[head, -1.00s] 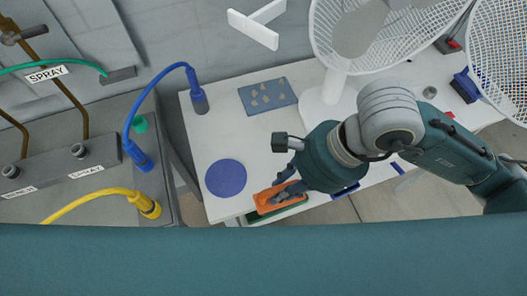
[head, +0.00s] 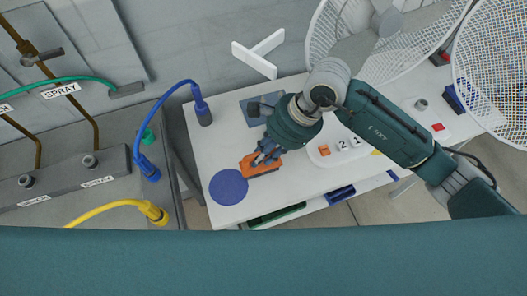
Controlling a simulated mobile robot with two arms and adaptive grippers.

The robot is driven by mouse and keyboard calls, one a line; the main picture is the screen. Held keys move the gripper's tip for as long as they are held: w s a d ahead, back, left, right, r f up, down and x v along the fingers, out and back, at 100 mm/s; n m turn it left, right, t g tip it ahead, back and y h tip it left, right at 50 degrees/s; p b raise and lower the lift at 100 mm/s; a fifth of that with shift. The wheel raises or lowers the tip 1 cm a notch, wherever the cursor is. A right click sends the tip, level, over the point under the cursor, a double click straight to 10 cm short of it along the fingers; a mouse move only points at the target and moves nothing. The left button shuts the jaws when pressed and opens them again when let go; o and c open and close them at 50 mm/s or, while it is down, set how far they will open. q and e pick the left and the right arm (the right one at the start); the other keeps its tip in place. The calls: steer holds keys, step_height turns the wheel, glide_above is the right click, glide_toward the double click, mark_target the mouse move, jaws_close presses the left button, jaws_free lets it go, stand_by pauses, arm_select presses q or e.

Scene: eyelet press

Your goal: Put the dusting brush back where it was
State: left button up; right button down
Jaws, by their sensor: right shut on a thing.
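My right gripper (head: 268,152) is shut on an orange block-shaped thing (head: 262,169). The fingers cover its upper part, so I cannot tell for sure that it is the dusting brush. It is over the white table (head: 320,185), just up and right of the round blue disc (head: 229,187). I cannot tell whether it touches the tabletop. A blue thing with a dark side (head: 453,98), somewhat brush-like, is at the table's far right, partly behind a fan guard. My left gripper is not in view.
A blue mat (head: 249,105) lies behind the gripper. White fans (head: 340,30) stand at the back right. A blue hose (head: 158,92) ends in a fitting at the table's back left corner. Green (head: 282,216) and blue (head: 340,196) bins show under the front edge.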

steer(key=shift+f, duration=0.6)
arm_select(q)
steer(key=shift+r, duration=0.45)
arm_select(e)
steer(key=shift+f, duration=0.1)
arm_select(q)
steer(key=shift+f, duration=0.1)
arm_select(e)
steer(key=shift+f, duration=0.2)
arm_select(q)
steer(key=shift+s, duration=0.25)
arm_select(e)
steer(key=c, duration=1.5)
jaws_free()
steer(key=shift+r, duration=0.15)
steer(key=shift+c, duration=0.2)
